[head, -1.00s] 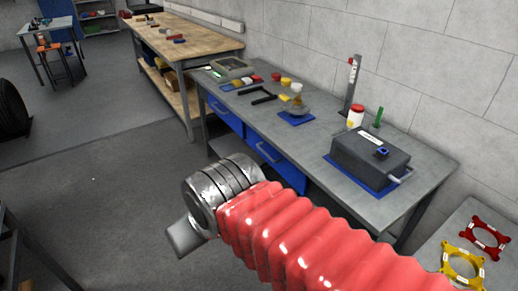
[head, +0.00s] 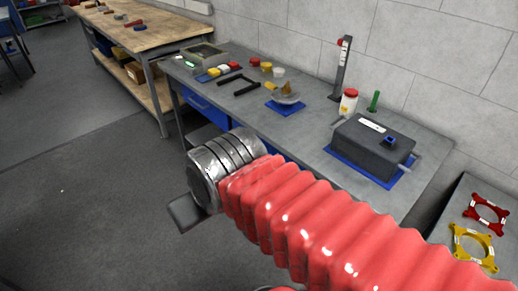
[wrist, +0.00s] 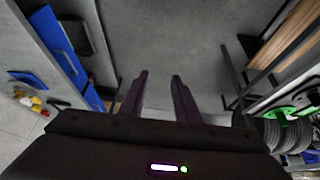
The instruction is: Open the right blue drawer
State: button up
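The right blue drawer (head: 277,154) is under the grey workbench (head: 245,108); in the head view my arm hides most of it. In the wrist view a long blue front (wrist: 55,40) at upper left appears to be this drawer, looking closed. The left blue drawer (head: 208,109) is partly visible and closed. My gripper (wrist: 160,76) has its two dark fingers apart, with only grey floor between them. It is to the right of the drawer fronts in the wrist view, touching neither. The head view does not show the fingers clearly.
A dark box (head: 372,148) on a blue mat, a jar (head: 348,103) and a round fixture (head: 287,97) stand on the bench. A wooden bench (head: 150,38) is at the back left. Red and yellow brackets lie on a side table at right. The left floor is open.

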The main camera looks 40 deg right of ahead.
jog(key=shift+w, duration=0.1)
jog(key=w+d+f+n+t+h, duration=0.2)
jog(key=w+d+f, duration=0.3)
jog(key=w+d, duration=0.7)
jog(key=w+d+f+n+t+h, duration=0.2)
jog(key=w+d+f, duration=0.2)
jog(key=w+d, duration=0.85)
jog(key=w+d+f+n+t, duration=0.3)
jog(key=d+f, duration=0.7)
jog(key=s+d+f+t, duration=0.1)
jog(key=s+d+f, duration=0.1)
jog(key=f, duration=0.3)
jog(key=s+d+f+n+t, duration=0.1)
jog(key=s+d+f, duration=0.2)
jog(key=f, duration=0.3)
jog(key=shift+d+f+h, duration=0.25)
jog(key=shift+d+h, duration=0.05)
jog(key=shift+d, duration=0.45)
